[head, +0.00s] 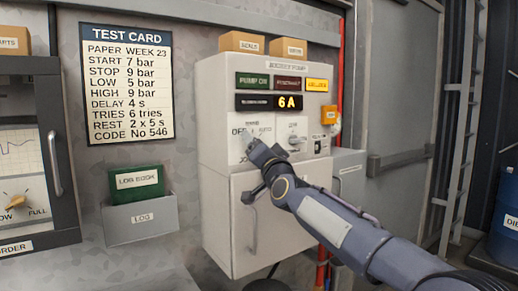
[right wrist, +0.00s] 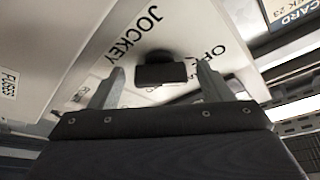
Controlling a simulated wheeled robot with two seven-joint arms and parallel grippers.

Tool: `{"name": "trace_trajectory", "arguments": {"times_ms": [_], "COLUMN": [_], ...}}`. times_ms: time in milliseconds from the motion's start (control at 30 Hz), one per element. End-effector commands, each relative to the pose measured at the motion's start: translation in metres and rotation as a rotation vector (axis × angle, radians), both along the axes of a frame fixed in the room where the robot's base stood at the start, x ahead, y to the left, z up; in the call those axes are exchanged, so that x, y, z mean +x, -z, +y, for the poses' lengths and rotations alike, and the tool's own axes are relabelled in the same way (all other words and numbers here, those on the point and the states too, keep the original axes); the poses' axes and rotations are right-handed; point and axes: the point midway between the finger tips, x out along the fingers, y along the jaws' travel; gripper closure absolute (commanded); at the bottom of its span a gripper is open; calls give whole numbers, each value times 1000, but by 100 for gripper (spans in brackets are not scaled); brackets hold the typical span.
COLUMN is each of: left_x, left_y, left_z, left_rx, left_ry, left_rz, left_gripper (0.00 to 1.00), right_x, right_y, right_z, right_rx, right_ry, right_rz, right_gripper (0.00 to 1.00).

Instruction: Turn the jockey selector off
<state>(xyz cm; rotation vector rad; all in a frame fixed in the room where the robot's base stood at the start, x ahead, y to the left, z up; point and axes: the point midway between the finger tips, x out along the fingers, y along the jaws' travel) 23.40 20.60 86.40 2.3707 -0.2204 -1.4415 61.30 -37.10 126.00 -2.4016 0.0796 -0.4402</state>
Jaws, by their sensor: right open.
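The jockey selector is a dark knob (right wrist: 160,73) on the white panel face, with "JOCKEY" and "OFF" lettering beside it in the right wrist view. My right gripper (right wrist: 160,67) is open. Its two grey fingers stand on either side of the knob, with a visible gap to each, so it is not gripped. In the head view my right gripper (head: 262,156) is at the lower left of the jockey pump panel (head: 220,90) and hides most of the selector. The knob's exact pointing is hard to read. My left gripper is not in view.
Another selector (head: 296,140) sits just right on the same panel. Above are lit indicators and a "6 A" display (head: 288,102). A test card (head: 128,83), a log book (head: 136,184) in its holder and a glass-fronted cabinet (head: 58,165) are to the left. A red pipe (head: 348,75) runs at right.

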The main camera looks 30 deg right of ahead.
Motion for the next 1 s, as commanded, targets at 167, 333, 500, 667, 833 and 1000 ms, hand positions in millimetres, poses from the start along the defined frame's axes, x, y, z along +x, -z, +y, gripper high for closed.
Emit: {"name": "trace_trajectory", "arguments": {"times_ms": [167, 333, 500, 667, 833, 1000], "left_x": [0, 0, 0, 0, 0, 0], "left_y": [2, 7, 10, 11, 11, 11], "left_z": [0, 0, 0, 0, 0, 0], "left_rx": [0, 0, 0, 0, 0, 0], "left_ry": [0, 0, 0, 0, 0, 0], "left_rz": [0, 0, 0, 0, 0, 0], "left_gripper": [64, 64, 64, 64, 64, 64], "right_x": [-8, -33, -59, -72, -74, -74], "right_y": [2, 10, 18, 22, 23, 23], "right_z": [1, 5, 11, 13, 14, 14], "right_rx": [0, 2, 0, 1, 0, 0], "right_ry": [1, 0, 0, 0, 0, 0], "right_rz": [-2, -2, -1, -2, 0, 0], "right_gripper": [28, 28, 28, 28, 28, 28]}}
